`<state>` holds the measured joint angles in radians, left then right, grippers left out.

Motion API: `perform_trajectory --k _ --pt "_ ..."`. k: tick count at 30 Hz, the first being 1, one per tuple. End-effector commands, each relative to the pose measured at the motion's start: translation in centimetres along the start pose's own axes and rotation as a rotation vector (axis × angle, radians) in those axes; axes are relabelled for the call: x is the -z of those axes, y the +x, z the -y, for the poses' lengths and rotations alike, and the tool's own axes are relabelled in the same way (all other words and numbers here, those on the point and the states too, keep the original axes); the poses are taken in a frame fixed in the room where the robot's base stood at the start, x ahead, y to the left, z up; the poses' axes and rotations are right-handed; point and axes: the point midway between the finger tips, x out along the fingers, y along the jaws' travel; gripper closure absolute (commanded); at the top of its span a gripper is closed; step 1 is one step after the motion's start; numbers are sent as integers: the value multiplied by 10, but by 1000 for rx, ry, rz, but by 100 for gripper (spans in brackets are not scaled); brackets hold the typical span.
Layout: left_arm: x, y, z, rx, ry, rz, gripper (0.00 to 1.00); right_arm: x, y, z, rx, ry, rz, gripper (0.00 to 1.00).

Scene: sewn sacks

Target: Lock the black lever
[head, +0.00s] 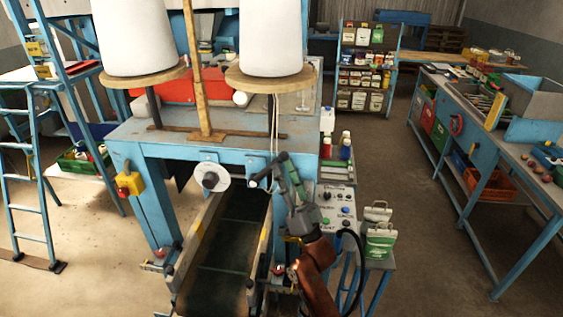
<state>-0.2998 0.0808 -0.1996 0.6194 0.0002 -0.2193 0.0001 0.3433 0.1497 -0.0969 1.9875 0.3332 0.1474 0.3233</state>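A short black bar, which looks like the black lever (262,174), is at the front edge of the blue machine table, right of a white round disc (211,177). Its right end meets the fingers of my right gripper (283,165), which reaches up from the lower right. The fingers overlap the lever in this view, so I cannot tell whether they touch it or grip it. The gap between the fingers is not clear. My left gripper is not in view.
Two large white thread cones (270,40) stand above the blue machine table (170,125). A dark conveyor belt (228,250) runs below. A control panel (338,207) and green-white packs (379,240) are right of my arm. Open floor lies further right, before a blue workbench (510,150).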

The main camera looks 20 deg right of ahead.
Motion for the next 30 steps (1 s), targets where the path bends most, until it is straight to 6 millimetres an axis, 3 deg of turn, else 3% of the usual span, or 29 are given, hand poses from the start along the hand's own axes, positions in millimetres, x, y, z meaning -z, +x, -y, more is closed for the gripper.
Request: perform_trajectory --k 6,12,17,30 --pt "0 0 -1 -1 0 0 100 -1 -48 -1 -3 -2 4 66" --pt "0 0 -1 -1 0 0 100 -1 -76 0 -1 -2 3 66" --pt "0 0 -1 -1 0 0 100 0 -85 0 0 -1 0 66" --pt "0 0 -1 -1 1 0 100 0 -85 0 0 -1 0 66"
